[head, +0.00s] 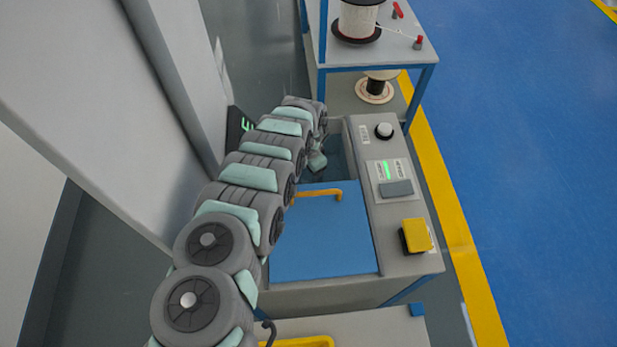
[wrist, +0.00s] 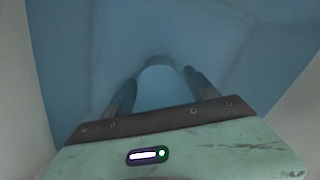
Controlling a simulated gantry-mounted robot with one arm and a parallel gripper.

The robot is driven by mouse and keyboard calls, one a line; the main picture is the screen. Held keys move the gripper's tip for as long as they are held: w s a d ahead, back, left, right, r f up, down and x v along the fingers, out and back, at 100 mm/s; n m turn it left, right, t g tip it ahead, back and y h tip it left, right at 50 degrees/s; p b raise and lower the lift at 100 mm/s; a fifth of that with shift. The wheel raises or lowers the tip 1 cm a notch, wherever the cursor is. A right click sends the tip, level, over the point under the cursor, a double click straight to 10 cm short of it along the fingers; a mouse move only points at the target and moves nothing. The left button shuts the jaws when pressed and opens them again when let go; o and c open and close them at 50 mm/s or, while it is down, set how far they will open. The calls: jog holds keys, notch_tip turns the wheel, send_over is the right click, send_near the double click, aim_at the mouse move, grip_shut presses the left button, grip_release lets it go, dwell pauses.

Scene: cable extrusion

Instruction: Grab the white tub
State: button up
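My gripper (head: 317,163) is down inside the blue-lined bay of the grey machine in the head view, mostly hidden by my own arm. In the wrist view, the two dark fingers of my gripper (wrist: 160,82) stand apart, with a gap between them. A dim, blue-grey rounded shape (wrist: 158,64) arches between and just beyond the fingertips. I cannot tell whether it is the tub or touches the fingers. No clearly white tub shows in either view.
Blue bay walls (wrist: 65,75) surround my gripper closely. A blue lid (head: 325,235) with an orange handle (head: 318,193) lies in front. The control panel (head: 391,182) and yellow button box (head: 417,235) are on the right. A spool table (head: 395,45) stands behind.

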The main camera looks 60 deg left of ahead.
jog(key=c, duration=1.3)
jog(key=shift+o, duration=0.2)
jog(key=shift+r, duration=0.1)
